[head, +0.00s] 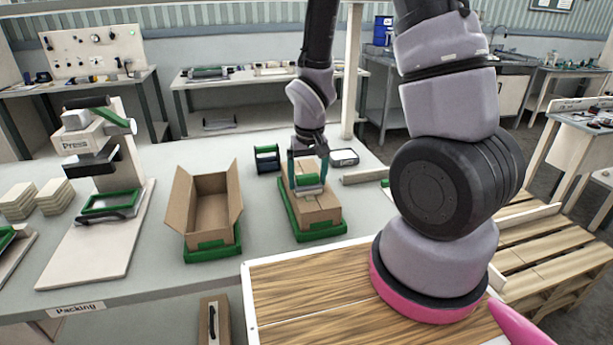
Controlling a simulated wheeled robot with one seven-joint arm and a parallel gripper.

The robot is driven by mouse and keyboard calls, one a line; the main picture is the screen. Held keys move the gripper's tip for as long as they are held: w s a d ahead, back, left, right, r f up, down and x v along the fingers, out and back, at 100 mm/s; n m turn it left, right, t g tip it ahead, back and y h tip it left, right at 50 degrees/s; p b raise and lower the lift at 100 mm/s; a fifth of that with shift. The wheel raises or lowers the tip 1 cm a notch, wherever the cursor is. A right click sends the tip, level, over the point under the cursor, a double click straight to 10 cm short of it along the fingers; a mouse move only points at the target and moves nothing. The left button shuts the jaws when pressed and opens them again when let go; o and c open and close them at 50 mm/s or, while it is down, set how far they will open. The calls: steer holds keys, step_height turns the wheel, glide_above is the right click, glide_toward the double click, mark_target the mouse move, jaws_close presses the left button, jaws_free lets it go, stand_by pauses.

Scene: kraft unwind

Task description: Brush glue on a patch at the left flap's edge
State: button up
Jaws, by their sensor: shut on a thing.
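A cardboard box (322,209) with its top flaps folded over lies in a green tray (318,233) near the middle of the bench. My gripper (309,178) points down over the far part of this box. Its teal fingers are shut on a small pale and green tool (308,182), seemingly the glue brush. The tool is at the box top; whether it touches the cardboard I cannot tell. The fingers and tool hide part of the flaps, and no glue patch can be made out. An open, empty box (207,213) stands to the left in another green tray (212,252).
A press (95,150) stands at the left, with stacked pale pads (55,196) beside it. The bench between the two boxes is clear.

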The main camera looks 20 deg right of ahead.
steer(key=shift+s, duration=1.35)
steer(key=shift+w+d, duration=0.1)
steer(key=shift+w, duration=7.25)
steer(key=shift+r, duration=2.95)
steer(key=shift+s+f, duration=0.1)
steer(key=shift+f, duration=2.4)
steer(key=shift+f, duration=0.35)
